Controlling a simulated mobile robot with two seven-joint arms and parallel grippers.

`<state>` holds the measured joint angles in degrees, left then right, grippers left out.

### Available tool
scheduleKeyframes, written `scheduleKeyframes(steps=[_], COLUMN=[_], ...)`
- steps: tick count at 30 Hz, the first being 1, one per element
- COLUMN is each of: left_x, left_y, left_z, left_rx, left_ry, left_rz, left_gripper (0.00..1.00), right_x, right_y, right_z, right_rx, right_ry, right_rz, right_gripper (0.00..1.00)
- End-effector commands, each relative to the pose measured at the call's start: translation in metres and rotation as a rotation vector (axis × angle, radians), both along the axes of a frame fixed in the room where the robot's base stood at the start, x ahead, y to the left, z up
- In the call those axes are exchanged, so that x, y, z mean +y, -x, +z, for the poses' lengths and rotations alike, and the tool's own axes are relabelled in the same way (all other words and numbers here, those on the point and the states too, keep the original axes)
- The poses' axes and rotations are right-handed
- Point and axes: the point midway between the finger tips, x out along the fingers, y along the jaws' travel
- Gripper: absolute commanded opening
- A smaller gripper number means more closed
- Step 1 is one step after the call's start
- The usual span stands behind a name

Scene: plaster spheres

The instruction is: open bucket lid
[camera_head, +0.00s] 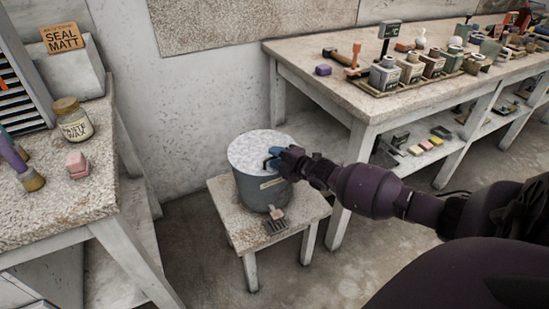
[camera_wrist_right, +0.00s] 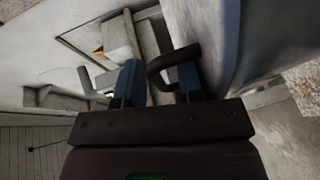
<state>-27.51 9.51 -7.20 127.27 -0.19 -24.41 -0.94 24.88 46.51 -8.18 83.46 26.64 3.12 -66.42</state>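The grey bucket (camera_head: 262,190) stands upright on a small stool. Its pale speckled lid (camera_head: 252,148) covers the top and looks level and seated. My right gripper (camera_head: 272,159) is at the right edge of the lid, with blue fingers by the rim; I cannot tell whether they touch it. A curved grey surface close on the right of that view appears to be the bucket. My left gripper is not in view.
The stool (camera_head: 231,213) holds a small brush (camera_head: 275,221) in front of the bucket. A left table (camera_head: 60,205) bears a wax jar (camera_head: 73,120). A long right workbench (camera_head: 345,60) holds several tins. The wall is close behind.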

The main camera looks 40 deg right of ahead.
Motion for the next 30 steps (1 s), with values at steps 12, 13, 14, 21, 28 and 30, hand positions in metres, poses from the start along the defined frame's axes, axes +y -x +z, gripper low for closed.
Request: scheduleKeyframes(steps=[12,13,14,21,28,30], left_x=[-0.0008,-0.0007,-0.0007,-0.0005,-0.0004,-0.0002], left_y=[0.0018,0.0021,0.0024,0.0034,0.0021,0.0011], left_z=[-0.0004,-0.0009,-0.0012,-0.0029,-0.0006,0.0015], left_rx=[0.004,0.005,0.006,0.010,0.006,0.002], left_ry=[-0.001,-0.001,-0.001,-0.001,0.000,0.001], left_rz=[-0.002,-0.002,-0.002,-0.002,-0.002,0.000], left_gripper=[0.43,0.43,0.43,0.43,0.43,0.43], right_x=[0.0003,0.0003,0.0003,0.0003,0.0022,0.0044], right_y=[-0.0018,-0.0018,-0.0018,-0.0017,-0.0018,-0.0019], right_z=[0.0007,0.0007,0.0007,0.0006,0.0030,0.0052], right_rx=[-0.001,-0.001,-0.001,-0.001,0.001,0.005], right_ry=[0.000,0.000,0.000,0.000,-0.002,-0.003], right_rz=[0.000,0.000,0.000,0.000,0.001,0.001], right_gripper=[0.18,0.13,0.09,0.00,0.00,0.00])
